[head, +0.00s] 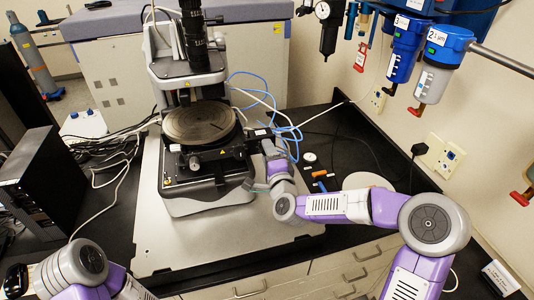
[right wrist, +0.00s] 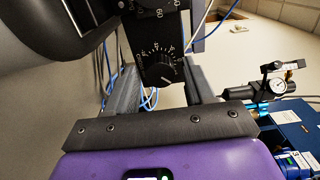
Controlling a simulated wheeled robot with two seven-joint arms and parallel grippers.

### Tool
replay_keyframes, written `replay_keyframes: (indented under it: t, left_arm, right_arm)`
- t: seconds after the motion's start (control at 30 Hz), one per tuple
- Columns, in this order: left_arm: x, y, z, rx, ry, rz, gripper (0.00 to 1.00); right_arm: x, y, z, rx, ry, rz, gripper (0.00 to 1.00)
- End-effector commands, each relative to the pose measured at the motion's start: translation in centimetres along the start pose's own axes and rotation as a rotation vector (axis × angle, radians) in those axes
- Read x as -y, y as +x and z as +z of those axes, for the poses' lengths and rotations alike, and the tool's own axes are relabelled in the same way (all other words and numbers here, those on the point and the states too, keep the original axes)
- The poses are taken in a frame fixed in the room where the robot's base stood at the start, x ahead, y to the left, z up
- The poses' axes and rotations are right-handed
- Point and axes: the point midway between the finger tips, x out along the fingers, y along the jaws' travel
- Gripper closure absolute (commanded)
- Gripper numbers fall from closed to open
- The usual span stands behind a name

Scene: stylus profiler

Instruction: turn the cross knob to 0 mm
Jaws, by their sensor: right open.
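In the right wrist view a black knob (right wrist: 166,73) with a white pointer mark sits below a curved white scale on a black block. I take it for the cross knob; its name and its exact reading are too small to read. My right gripper (right wrist: 163,88) is open, with one grey finger on each side of the knob and a visible gap to each. In the head view my right gripper (head: 263,143) is at the right side of the profiler's stage (head: 200,122), and the knob between its fingers is hidden there. My left gripper is out of view.
The profiler stands on a grey base plate (head: 160,240) on the black bench. Blue and white cables (head: 285,130) run behind my right gripper. Small tools and a white disc (head: 366,181) lie to the right. A black box (head: 40,185) stands at left.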

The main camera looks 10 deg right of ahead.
Motion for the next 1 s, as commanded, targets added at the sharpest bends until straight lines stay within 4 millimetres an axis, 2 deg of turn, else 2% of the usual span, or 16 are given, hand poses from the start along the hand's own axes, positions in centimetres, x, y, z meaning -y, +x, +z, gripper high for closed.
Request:
replay_keyframes:
  t: [0.83, 1.0]
  left_arm:
    - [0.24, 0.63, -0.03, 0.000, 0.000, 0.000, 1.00]
    - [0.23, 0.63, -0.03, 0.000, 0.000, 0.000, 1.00]
  right_arm:
    - [0.03, 0.00, -0.01, 0.000, 0.000, 0.000, 0.47]
    - [0.03, 0.00, -0.01, 0.000, 0.000, 0.000, 0.71]
